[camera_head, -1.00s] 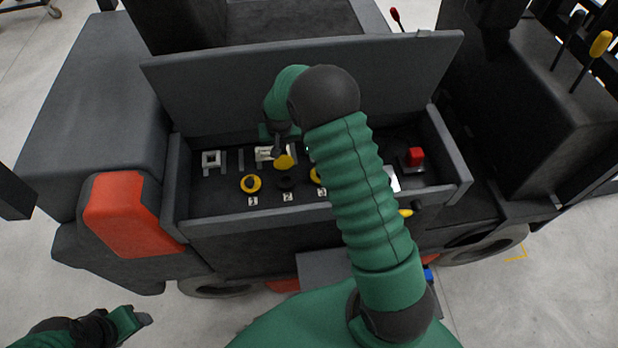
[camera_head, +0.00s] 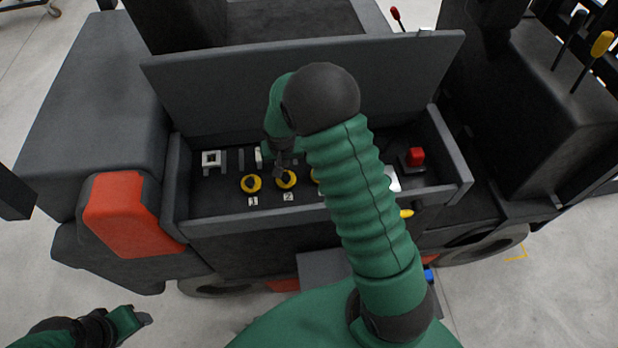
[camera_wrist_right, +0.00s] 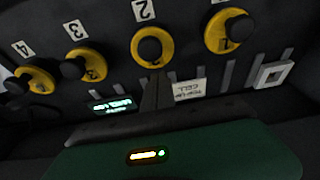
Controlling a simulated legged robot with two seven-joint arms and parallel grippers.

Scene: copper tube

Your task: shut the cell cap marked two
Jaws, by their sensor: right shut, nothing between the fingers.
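The yellow cell cap marked two (camera_head: 288,180) lies down over its place in the open bay, above the label 2. In the right wrist view the cap (camera_wrist_right: 152,32) shows as a yellow ring with a dark middle. My right gripper (camera_head: 281,169) is shut and empty, its tips close to the cap's far edge. In the right wrist view the shut fingers (camera_wrist_right: 157,88) point at the cap's lower edge; I cannot tell whether they touch. My left gripper (camera_head: 146,318) is at the lower left, far from the bay, and its jaws are unclear.
Cap one (camera_head: 251,184) sits to the left with a black knob. Cap three (camera_wrist_right: 88,65) and cap four (camera_wrist_right: 36,79) show in the wrist view. A red button (camera_head: 416,156) is at the bay's right. The raised lid (camera_head: 220,90) stands behind; my right arm hides part of the bay.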

